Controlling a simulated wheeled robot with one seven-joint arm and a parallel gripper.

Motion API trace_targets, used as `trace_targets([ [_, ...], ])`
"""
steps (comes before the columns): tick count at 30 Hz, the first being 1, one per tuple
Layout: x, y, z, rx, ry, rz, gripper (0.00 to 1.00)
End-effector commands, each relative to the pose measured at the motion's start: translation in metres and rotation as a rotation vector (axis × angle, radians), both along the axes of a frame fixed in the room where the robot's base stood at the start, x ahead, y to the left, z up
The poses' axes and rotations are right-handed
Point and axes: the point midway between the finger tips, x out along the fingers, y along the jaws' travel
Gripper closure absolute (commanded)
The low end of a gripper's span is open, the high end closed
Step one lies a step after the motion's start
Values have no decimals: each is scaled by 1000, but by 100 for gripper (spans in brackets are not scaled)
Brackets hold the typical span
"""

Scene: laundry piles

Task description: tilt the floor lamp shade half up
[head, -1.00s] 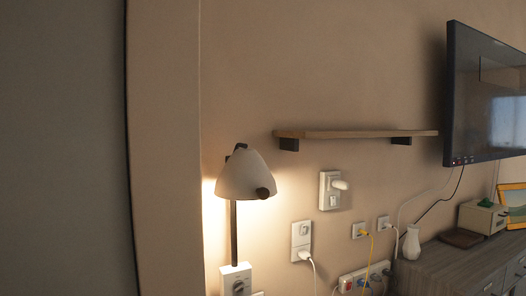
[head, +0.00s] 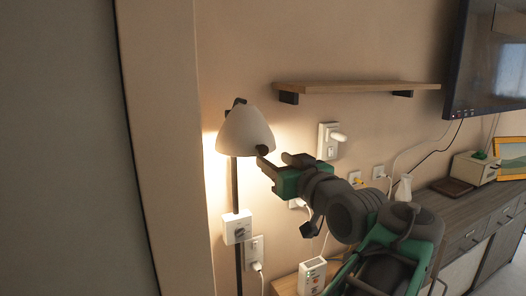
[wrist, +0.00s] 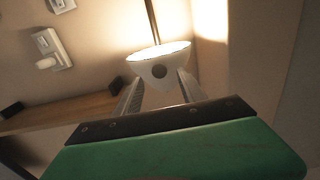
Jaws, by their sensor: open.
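The floor lamp has a pale cone-shaped shade (head: 245,132) on a thin dark pole (head: 235,185), lit, with its opening facing downward. A dark round knob (head: 262,150) sits on the shade's lower right side. My gripper (head: 268,162) reaches in from the lower right, its tip at this knob. The wrist view looks upside down; the shade (wrist: 172,56) and its knob (wrist: 159,71) lie ahead, between the two finger lines. My gripper (wrist: 159,84) is open there, with one finger to each side. Whether the fingers touch the shade cannot be told.
A wooden wall shelf (head: 355,88) is above and right of my arm, with a TV (head: 490,65) farther right. A wall switch (head: 330,140), sockets and cords are behind the arm. A grey cabinet (head: 460,215) stands at right. A wall edge (head: 165,130) is left of the lamp.

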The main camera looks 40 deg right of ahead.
Motion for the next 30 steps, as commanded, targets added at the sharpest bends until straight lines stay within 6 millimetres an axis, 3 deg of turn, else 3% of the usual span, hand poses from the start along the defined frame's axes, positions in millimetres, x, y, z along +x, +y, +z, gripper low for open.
trace_targets([
  [5,11,-5,6,-6,-12,3,52],
  [15,67,-21,5,-5,-9,1,52],
  [24,72,-24,4,-7,-8,-3,52],
  [30,72,-24,3,-6,-9,-3,68],
])
